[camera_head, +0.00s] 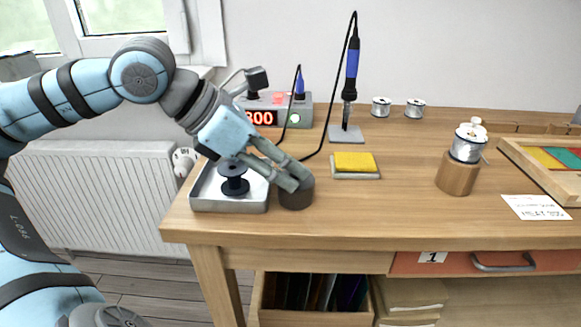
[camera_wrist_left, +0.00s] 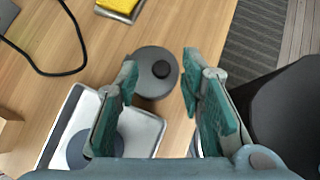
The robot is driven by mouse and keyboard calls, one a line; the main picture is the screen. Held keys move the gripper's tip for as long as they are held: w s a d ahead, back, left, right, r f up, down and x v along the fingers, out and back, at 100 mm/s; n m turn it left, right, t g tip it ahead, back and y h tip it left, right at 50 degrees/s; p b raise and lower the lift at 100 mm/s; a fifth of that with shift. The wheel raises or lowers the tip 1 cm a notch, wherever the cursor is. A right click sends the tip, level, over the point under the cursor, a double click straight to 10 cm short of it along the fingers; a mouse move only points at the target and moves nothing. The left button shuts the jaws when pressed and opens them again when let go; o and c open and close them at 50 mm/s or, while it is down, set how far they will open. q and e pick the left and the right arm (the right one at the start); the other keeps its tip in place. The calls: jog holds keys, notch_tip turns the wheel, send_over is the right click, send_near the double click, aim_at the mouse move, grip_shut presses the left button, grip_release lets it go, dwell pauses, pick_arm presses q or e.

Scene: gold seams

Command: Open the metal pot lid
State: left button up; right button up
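A small dark grey round pot (camera_head: 297,199) stands on the wooden bench, just right of a metal tray. In the left wrist view its round lid (camera_wrist_left: 150,91) is on, with a black knob (camera_wrist_left: 161,69) on top. My left gripper (camera_head: 296,180) is open and points down at the pot, hiding part of its top in the head view. In the left wrist view the open fingers (camera_wrist_left: 158,64) are on either side of the lid, with nothing held between them. I cannot tell whether they touch it. My right gripper is not in view.
A spool on a wooden block (camera_head: 458,176) stands right. The bench between is clear.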

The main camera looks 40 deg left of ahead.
pick_arm(q)
jog(key=shift+x, duration=0.8)
jog(key=shift+s+d, duration=0.1)
jog(key=shift+d, duration=0.1)
grip_shut()
jog(key=shift+r, duration=0.1)
